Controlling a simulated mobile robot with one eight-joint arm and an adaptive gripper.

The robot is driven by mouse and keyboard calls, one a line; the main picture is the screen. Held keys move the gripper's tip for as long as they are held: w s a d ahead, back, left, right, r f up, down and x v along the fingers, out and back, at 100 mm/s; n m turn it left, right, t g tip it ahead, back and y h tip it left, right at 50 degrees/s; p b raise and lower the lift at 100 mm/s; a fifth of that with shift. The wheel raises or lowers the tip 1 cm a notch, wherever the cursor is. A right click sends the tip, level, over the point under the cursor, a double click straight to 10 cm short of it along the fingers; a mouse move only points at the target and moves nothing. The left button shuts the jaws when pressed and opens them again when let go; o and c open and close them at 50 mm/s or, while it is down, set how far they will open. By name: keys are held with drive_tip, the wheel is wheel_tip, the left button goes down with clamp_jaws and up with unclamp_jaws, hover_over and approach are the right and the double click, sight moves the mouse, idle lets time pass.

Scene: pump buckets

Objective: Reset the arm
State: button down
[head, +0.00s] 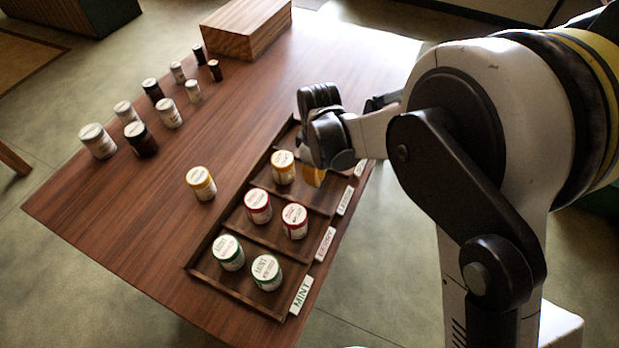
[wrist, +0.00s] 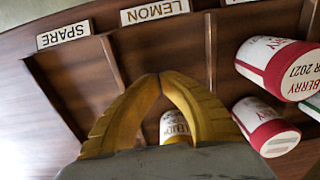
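My gripper (head: 313,176) is over the lemon compartment of the wooden tray (head: 236,294), with my wrist hiding part of the tray's far end. In the wrist view its yellow fingers (wrist: 160,77) meet at the tips with nothing pinched there. A yellow-banded lemon jar (head: 283,167) stands in the lemon compartment; in the wrist view a lemon jar (wrist: 175,127) shows behind the fingers, partly hidden. Another yellow-banded jar (head: 201,183) stands on the table left of the tray.
Red berry jars (head: 258,206) and green mint jars (head: 228,252) stand in their compartments. The spare compartment (wrist: 75,85) looks empty where visible. Several white and dark jars (head: 142,139) stand at the table's left side. A wooden box (head: 240,35) stands at the back.

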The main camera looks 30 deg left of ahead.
wheel_tip(320, 180, up, 10)
drive_tip(key=p, duration=0.3)
drive_tip(key=shift+a+f, duration=0.15)
drive_tip(key=shift+a, duration=0.05)
